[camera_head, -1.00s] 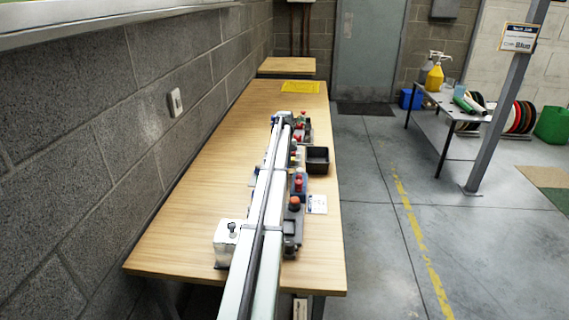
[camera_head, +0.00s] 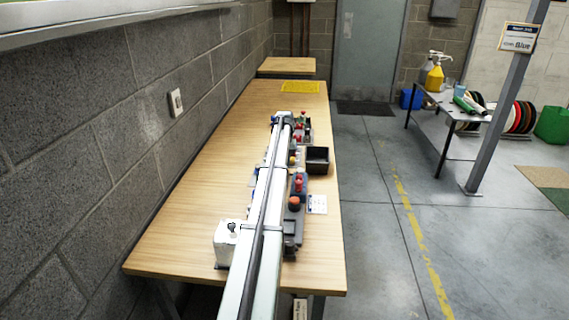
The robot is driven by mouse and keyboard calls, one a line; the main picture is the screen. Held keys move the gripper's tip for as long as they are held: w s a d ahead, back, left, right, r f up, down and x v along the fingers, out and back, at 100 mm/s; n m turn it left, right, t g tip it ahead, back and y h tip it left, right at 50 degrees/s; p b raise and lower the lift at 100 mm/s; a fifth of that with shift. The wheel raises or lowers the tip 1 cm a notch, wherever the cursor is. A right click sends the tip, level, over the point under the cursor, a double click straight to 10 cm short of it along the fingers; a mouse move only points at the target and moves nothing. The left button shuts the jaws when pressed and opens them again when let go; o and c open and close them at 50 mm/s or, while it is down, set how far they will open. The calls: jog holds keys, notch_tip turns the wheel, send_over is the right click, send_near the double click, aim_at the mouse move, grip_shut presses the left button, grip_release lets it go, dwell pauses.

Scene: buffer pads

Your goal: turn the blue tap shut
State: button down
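My arm reaches away from me along the bench. Its far end (camera_head: 284,118) is small and dark, above the row of devices. The fingers cannot be made out, so I cannot tell whether my gripper is open, shut or touching anything. A blue tap cannot be picked out with certainty. Small blue parts show on both sides of my arm, one by the red-knobbed device (camera_head: 299,184) and one at the left edge of the arm. The arm hides much of the row.
The wooden bench (camera_head: 190,215) runs along a block wall at left. Devices with red and orange knobs line the arm's right side. A black open bin (camera_head: 317,160), a white card (camera_head: 317,204) and a white box (camera_head: 228,243) stand near. A yellow mat (camera_head: 300,87) lies at the far end.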

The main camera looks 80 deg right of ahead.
dwell(0.4)
jog(key=c, duration=1.1)
grip_release()
jog(key=shift+r, duration=0.15)
notch_tip(320, 180, up, 14)
jog(key=shift+f, duration=0.2)
